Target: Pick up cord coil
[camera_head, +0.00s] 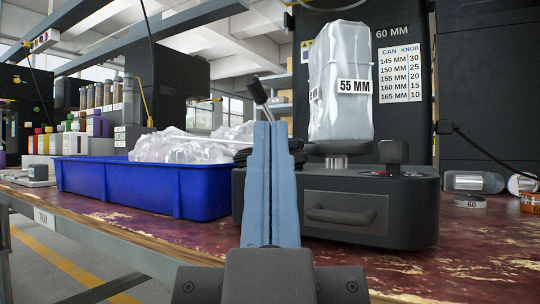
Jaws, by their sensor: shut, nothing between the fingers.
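My gripper (269,128) points up and away from me in the middle of the camera_head view. Its two blue-grey fingers are shut together with nothing between them. A dark, stacked, rounded thing (241,157), which may be the cord coil, shows just left of the fingers, between the blue bin and the black machine. The fingers hide part of it, and I cannot tell whether they touch it.
A blue bin (140,187) with crumpled clear plastic stands left on the worn red bench (205,236). Right is a black machine (400,215) with a drawer handle and a clear-wrapped block marked 55 MM (341,100). Metal cans (472,182) lie far right. The front bench top is clear.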

